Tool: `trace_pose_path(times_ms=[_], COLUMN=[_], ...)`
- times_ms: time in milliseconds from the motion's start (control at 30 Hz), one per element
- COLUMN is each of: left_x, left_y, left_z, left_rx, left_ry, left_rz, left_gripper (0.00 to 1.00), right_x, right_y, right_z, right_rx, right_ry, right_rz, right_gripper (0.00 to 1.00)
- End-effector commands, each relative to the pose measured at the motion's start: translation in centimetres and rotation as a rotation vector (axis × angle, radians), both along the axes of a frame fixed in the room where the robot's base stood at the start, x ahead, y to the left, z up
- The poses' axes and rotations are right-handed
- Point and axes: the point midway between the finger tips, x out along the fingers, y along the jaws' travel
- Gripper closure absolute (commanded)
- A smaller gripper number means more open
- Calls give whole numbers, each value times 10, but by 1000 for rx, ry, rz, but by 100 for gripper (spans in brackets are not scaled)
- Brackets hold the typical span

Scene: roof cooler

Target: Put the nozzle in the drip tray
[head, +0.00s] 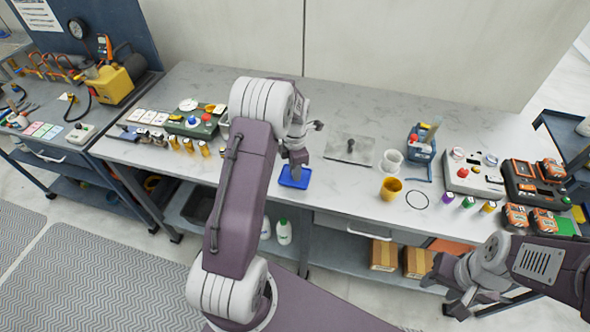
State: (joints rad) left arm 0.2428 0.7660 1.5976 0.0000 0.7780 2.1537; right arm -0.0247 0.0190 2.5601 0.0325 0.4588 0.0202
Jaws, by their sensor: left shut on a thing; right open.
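The blue drip tray (287,182) lies near the front edge of the workbench, left of the middle. My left gripper (297,164) points down right over the tray and is shut on a small dark thing, which seems to be the nozzle; it is too small and too covered by the fingers to make out clearly. I cannot tell whether the nozzle touches the tray floor. My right gripper (447,299) is open and empty, low in front of the bench at the right.
On the workbench (330,205), a metal plate with a dark knob (350,148) lies behind the tray. A green-grey box (195,124) and small bottles stand to the left.

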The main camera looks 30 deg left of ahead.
Motion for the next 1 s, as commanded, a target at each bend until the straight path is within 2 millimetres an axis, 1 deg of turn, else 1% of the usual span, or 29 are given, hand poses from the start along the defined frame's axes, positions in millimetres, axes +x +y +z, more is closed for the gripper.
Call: trace_pose_path(times_ms=[167,300,333,367,400,667,767,867,1000], left_x=[0,0,0,0,0,0,1,2,2], left_y=[0,0,0,0,0,0,0,0,0], left_z=[0,-4,-3,-3,-3,-3,5,25,63], left_rx=[0,0,0,0,0,0,1,2,2], left_ry=[0,0,0,0,0,0,-2,-6,-6], left_rz=[0,0,0,0,0,0,0,0,0], left_gripper=[100,100,69,60,55,55,55,55,55], right_x=[0,0,0,0,0,0,0,0,0], right_y=[0,0,0,0,0,0,0,0,0], right_z=[0,-2,-2,-2,-2,-1,1,1,2], right_rx=[0,0,0,0,0,0,0,0,0], right_ry=[0,0,0,0,0,0,0,0,0], right_rz=[0,0,0,0,0,0,0,0,0], right_gripper=[55,55,55,55,55,55,55,55,55])
